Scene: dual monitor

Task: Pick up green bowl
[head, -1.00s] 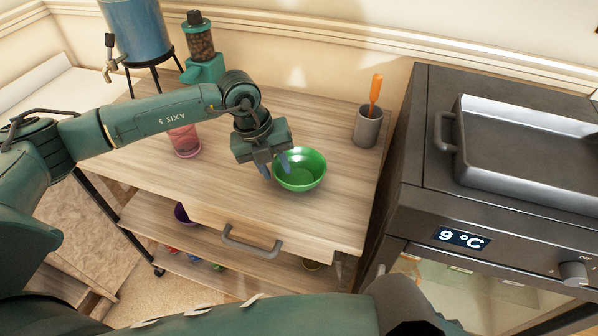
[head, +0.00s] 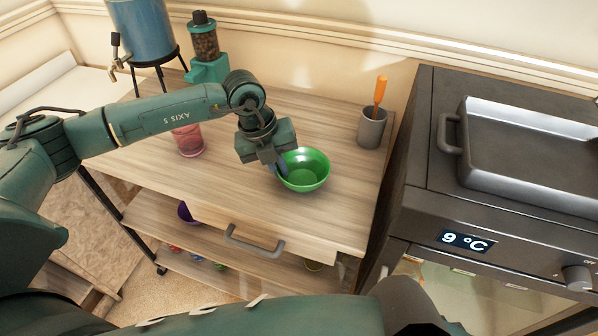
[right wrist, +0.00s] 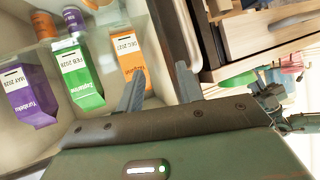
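The green bowl (head: 305,178) stands upright on the wooden cart top, right of the middle, in the head view. My left gripper (head: 280,168) is at the bowl's left rim, pointing down. Its fingers look drawn together on that rim, though the bowl partly hides them. In the right wrist view, a green shape (right wrist: 237,80) at the right looks like the bowl's side. My right gripper (right wrist: 158,90) is open and empty in that view, well away from the bowl.
A grey cup (head: 371,128) with an orange-handled utensil stands behind the bowl to the right. A pink container (head: 188,140) stands to the left. The dark appliance (head: 420,160) borders the cart's right side. The right wrist view shows cartons (right wrist: 80,78) inside a compartment.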

